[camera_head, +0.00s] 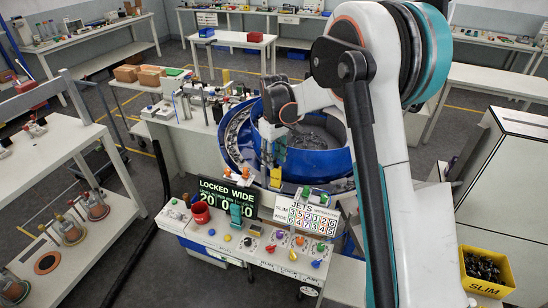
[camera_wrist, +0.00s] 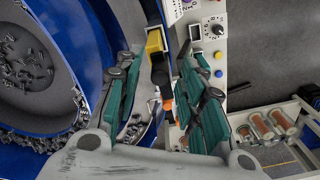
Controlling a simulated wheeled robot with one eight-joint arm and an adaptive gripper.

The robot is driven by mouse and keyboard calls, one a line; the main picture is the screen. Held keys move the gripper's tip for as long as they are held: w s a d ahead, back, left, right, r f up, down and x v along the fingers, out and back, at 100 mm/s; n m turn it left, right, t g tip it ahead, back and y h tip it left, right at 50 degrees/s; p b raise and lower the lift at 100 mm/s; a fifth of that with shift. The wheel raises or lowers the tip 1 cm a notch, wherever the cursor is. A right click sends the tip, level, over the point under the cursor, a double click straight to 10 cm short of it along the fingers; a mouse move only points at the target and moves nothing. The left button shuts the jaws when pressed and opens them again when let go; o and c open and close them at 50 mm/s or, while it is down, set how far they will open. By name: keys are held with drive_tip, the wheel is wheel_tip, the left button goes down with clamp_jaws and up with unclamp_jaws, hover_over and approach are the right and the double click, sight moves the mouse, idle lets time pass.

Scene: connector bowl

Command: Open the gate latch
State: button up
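A small yellow-topped part with a black body (camera_wrist: 155,44), possibly the gate latch, shows in the wrist view between my two teal fingers. An orange piece (camera_wrist: 167,103) sits just below it in the picture. My gripper (camera_wrist: 162,58) is open, with one finger on each side of the part and visible gaps. In the head view a yellow block (camera_head: 275,178) stands at the near edge of the blue bowl (camera_head: 315,165), just below my gripper (camera_head: 278,154). My arm hides part of the bowl. I cannot tell whether any finger touches the part.
A control panel (camera_head: 262,250) with coloured knobs stands in front of the bowl. Its dark display (camera_head: 228,206) reads "LOCKED WIDE", and a white "JETS" board (camera_head: 305,216) stands beside it. The bowl holds many metal connectors. A yellow bin marked "SLIM" (camera_head: 486,288) stands at right.

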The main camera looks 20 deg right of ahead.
drive_tip(key=shift+f, duration=0.25)
clamp_jaws()
